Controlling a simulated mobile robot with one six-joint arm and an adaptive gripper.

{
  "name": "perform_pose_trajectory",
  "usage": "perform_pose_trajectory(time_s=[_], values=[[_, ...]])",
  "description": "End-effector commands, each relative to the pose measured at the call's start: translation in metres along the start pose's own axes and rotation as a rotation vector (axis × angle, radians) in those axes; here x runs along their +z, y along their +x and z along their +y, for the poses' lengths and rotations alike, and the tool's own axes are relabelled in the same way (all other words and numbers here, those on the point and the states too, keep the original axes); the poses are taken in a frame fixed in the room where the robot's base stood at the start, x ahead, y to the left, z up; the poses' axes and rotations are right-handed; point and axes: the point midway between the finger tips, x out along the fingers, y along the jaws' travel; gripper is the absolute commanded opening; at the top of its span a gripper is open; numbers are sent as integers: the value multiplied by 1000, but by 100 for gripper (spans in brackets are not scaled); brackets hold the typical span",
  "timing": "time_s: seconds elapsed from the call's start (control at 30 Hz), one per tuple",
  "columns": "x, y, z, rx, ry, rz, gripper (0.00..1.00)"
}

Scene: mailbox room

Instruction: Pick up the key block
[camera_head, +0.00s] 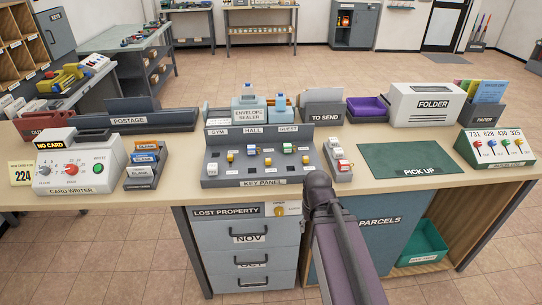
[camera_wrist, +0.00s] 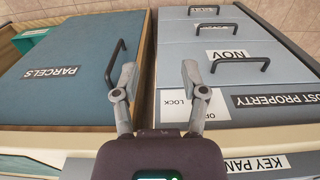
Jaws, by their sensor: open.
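The key panel (camera_head: 265,160) is a grey stepped board on the counter, labelled GYM, HALL and GUEST, with several small yellow, white and blue key pieces on it. A yellow piece (camera_head: 279,211) also sits at the lock beside the LOST PROPERTY label. I cannot tell which of these is the key block. In the wrist view my gripper (camera_wrist: 159,72) is open and empty, over the gap between the PARCELS door and the drawers. Its right finger partly covers the lock label. The panel's labelled edge (camera_wrist: 258,164) shows at the bottom right. The head view does not show the fingers clearly.
The PARCELS door (camera_head: 375,232) and the drawers (camera_head: 247,240) have protruding handles. A small grey rack (camera_head: 338,167) stands right of the key panel, then a green PICK UP mat (camera_head: 408,160), which is bare. The card writer (camera_head: 72,167) stands at the left.

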Motion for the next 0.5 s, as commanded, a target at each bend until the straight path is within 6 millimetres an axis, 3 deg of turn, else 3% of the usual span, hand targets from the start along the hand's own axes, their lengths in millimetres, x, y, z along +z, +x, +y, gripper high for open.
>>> perform_pose_trajectory(time_s=[0.07,0.27,0.5], values=[[-2,-3,1,0,0,0,89],[-18,-22,8,0,1,0,89],[-52,-62,27,0,1,0,89]])
